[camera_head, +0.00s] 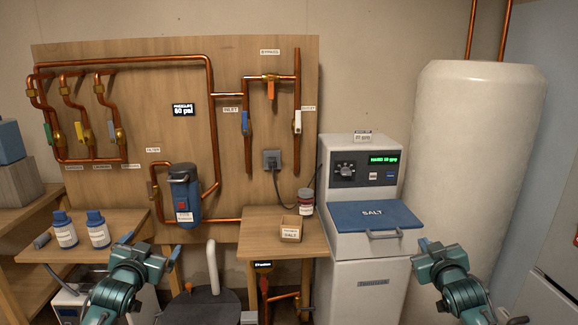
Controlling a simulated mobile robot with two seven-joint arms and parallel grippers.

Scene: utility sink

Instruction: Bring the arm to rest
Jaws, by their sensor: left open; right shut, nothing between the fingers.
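My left gripper (150,247) is teal and grey and sits at the lower left, in front of the wooden bench and the panel's lower edge. Its fingers are apart and nothing shows between them. My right gripper (424,244) is at the lower right, in front of the gap between the softener cabinet and the large white tank. Its fingers are shut, with nothing held. Both arms come up from the bottom of the view, and their lower links are cut off by the picture's edge.
Two white bottles with blue caps (66,232) stand on the left bench. A wooden panel (262,60) carries copper pipes and valves. A small table (262,221) holds a salt box (291,229) and a jar (306,203). The softener cabinet's blue salt lid (352,218) is closed. The white tank (475,150) stands right.

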